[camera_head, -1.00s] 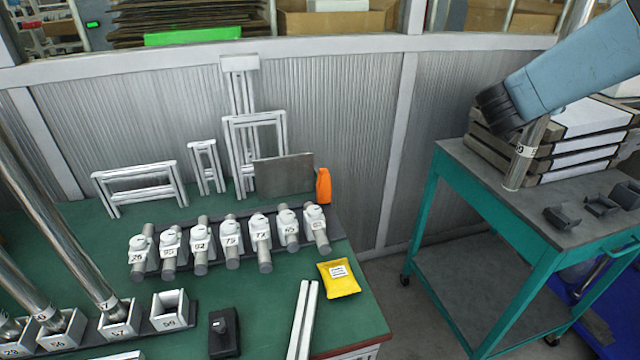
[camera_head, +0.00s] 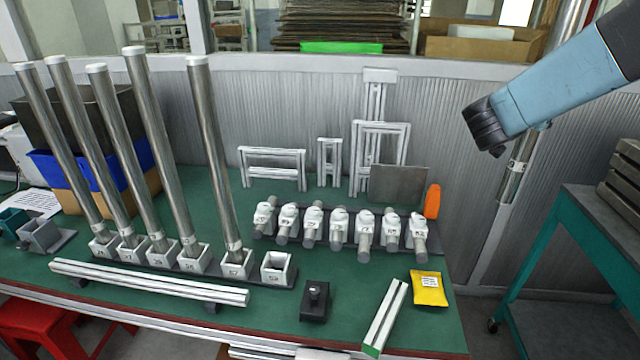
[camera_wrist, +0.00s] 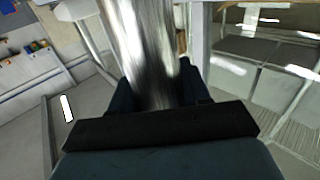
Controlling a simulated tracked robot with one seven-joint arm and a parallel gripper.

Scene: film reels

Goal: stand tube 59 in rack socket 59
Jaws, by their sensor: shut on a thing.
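Tube 59 (camera_head: 511,180) is a long metal tube with a white label band near its lower end; the label is too small to read surely. It hangs in the air right of the green bench, its top leaning right, partly hidden behind my arm. In the wrist view my gripper (camera_wrist: 158,92) is shut around the tube (camera_wrist: 145,45). In the head view my jaws are hidden behind the arm. Socket 59 (camera_head: 278,270) is the empty, open white square socket at the right end of the rack (camera_head: 285,283), well left of the tube.
Several tall tubes (camera_head: 215,160) stand in the other sockets. Clamped short cylinders (camera_head: 340,235), a black block (camera_head: 315,300), white bars (camera_head: 385,318) and a yellow packet (camera_head: 430,288) lie nearby. An orange bottle (camera_head: 432,201) stands at the back right. A teal cart (camera_head: 590,215) stands right.

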